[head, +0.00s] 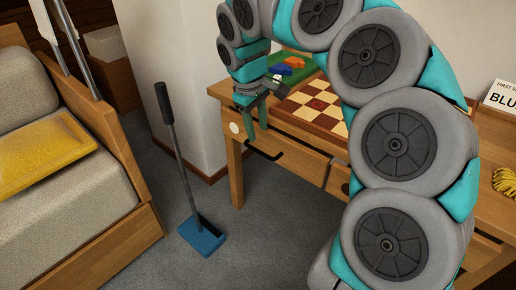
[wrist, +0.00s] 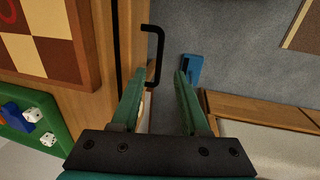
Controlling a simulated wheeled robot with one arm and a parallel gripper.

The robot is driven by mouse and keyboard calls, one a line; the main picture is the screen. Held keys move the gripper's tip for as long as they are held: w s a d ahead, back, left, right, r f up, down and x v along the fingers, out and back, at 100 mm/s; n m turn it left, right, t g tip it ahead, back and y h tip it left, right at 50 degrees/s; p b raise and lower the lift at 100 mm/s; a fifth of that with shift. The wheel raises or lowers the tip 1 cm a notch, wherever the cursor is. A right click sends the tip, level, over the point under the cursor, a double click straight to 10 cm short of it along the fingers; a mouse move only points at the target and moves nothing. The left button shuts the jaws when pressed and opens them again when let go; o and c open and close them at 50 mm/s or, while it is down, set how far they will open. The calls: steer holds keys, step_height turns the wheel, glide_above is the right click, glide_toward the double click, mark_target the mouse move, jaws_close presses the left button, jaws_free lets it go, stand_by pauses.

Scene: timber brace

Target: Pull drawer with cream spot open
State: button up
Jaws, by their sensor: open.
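The wooden table (head: 225,92) has a drawer (head: 290,150) in its front, which looks shut. A round cream spot (head: 234,127) marks the left end of that front. The drawer's black bar handle (head: 265,153) sticks out to the right of the spot. My gripper (head: 256,130) is open and empty, pointing down by the drawer front near the spot and handle. In the wrist view the handle (wrist: 157,55) lies just ahead of my open fingertips (wrist: 160,76), nearer the left finger. The spot is mostly hidden there.
A checkered board (head: 310,106) and a green tray (head: 290,70) with small pieces stand on the table. A blue-headed broom (head: 203,235) stands on the carpet to the left. A sofa (head: 65,200) with a yellow cushion is farther left. Carpet before the drawer is clear.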

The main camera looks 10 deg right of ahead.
mark_target(261, 152)
steer(key=shift+w+d+f, duration=0.2)
steer(key=shift+f, duration=1.1)
steer(key=shift+w+d+f, duration=0.15)
steer(key=shift+f, duration=1.15)
steer(key=shift+w+d+f, duration=0.2)
steer(key=shift+f, duration=1.1)
jaws_close()
